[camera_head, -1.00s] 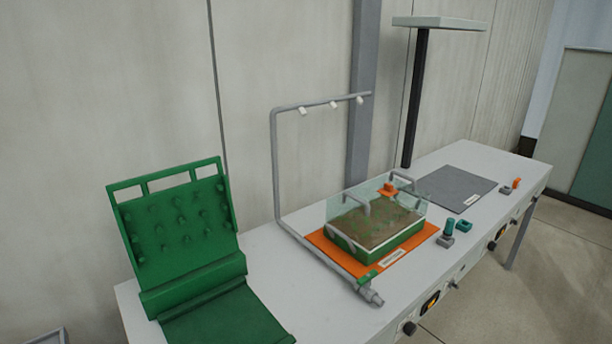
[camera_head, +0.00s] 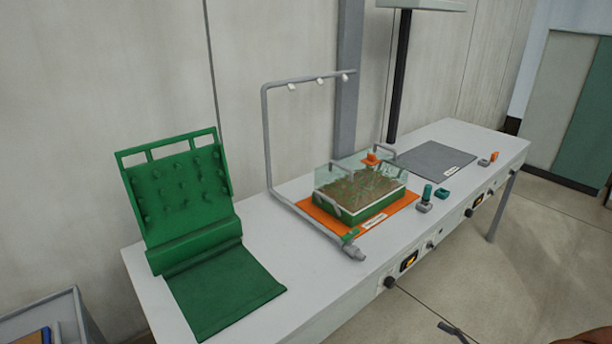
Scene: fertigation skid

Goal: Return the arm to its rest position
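I cannot make out my arm or my gripper in the head view. A small dark piece (camera_head: 453,331) and a brown shape (camera_head: 575,338) show at the bottom right edge. Both are cut off, and I cannot tell what they are. The long light-grey bench (camera_head: 300,285) runs from the lower left to the back right. On it stands a green tray of soil with clear walls (camera_head: 360,192), on an orange mat (camera_head: 398,206).
A grey pipe frame with nozzles (camera_head: 266,135) arches beside the tray. A green knobbly panel and cloth (camera_head: 225,290) are at the left. A dark grey mat (camera_head: 432,158) and black post (camera_head: 399,80) are farther back. A grey bin (camera_head: 85,322) is bottom left. Open floor lies right.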

